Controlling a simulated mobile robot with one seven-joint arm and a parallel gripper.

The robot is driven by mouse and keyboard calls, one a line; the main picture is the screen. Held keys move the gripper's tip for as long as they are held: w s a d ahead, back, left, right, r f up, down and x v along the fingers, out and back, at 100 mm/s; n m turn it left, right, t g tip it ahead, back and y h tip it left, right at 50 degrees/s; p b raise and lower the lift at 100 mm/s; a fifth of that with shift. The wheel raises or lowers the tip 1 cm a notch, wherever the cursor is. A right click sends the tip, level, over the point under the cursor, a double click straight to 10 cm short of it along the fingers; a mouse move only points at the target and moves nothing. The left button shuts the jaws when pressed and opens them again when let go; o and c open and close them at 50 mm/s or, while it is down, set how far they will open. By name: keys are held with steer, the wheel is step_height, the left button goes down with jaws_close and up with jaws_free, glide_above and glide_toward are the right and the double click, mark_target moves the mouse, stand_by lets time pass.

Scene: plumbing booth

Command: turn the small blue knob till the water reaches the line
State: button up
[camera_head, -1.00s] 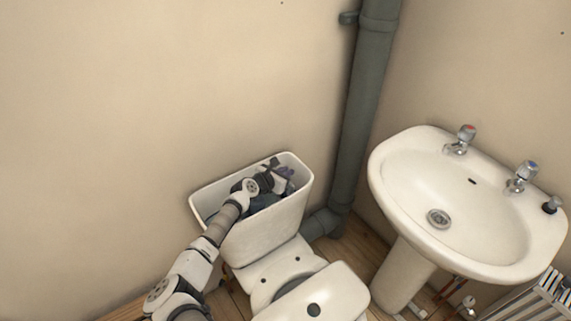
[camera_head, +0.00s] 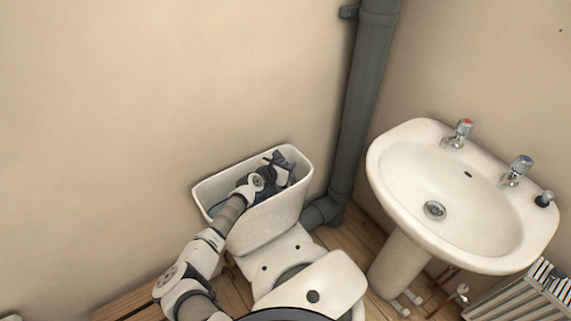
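The open toilet cistern (camera_head: 268,222) stands against the wall, its lid off. My arm reaches over its front edge, and my gripper (camera_head: 281,164) is inside at the right end, among dark fittings. The fingers are small and partly hidden, so I cannot tell if they are open or shut, or what they touch. The small blue knob cannot be made out; my wrist and gripper cover that area. The line cannot be seen from here.
A washbasin (camera_head: 450,205) with two taps is further right, and a radiator (camera_head: 515,296) at lower right.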

steer(key=v, duration=1.3)
steer(key=shift+s+a+p, duration=0.15)
steer(key=shift+s+p, duration=0.15)
steer(key=shift+p, duration=0.1)
steer(key=shift+r, duration=0.15)
